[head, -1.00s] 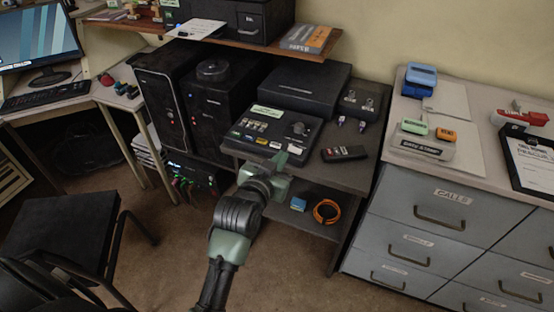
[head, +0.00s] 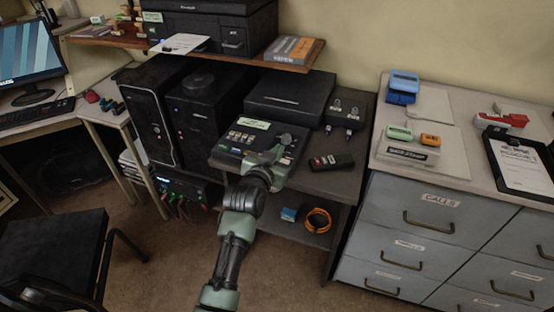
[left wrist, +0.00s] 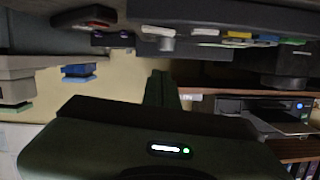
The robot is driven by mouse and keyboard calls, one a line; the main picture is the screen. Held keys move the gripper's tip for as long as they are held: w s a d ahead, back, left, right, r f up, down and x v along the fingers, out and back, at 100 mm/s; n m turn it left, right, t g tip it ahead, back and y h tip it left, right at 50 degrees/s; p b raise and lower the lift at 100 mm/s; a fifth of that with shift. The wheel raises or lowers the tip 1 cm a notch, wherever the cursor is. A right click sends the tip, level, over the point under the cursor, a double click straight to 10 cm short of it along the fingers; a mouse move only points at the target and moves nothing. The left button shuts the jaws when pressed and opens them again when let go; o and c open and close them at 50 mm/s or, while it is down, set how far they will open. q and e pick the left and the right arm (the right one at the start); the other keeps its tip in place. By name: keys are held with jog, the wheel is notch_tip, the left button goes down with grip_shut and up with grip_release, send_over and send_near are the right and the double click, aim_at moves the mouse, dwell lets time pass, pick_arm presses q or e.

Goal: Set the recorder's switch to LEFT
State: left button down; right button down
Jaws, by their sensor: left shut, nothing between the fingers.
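The recorder appears to be the black box with a sloped button panel (head: 232,141) and a pale green label, on the dark stand in the head view. Its panel shows upside down along the top of the left wrist view, with coloured keys (left wrist: 237,36). My left gripper (head: 277,152) is shut and empty at the panel's right front part, close to a dark round knob (head: 286,138). Contact cannot be told. In the left wrist view its dark fingers (left wrist: 161,88) point toward the panel. The switch's setting cannot be read; the gripper covers part of the panel. My right gripper is out of view.
A black remote-like device (head: 331,162) lies right of the recorder. A larger black box (head: 290,98) stands behind it, and computer towers (head: 190,115) to the left. Grey drawers (head: 430,219) stand at the right. An orange cable coil (head: 318,220) lies on the lower shelf.

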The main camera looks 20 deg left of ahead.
pick_arm(q)
jog(key=shift+w+a+f, duration=0.1)
jog(key=shift+w+f, duration=0.05)
jog(key=shift+f, duration=0.55)
jog(key=shift+w+a+f, duration=0.1)
jog(key=shift+w+f, duration=0.1)
jog(key=shift+f, duration=0.55)
jog(key=shift+w+a+f, duration=0.1)
jog(key=shift+w+f, duration=0.05)
jog(key=shift+f, duration=0.55)
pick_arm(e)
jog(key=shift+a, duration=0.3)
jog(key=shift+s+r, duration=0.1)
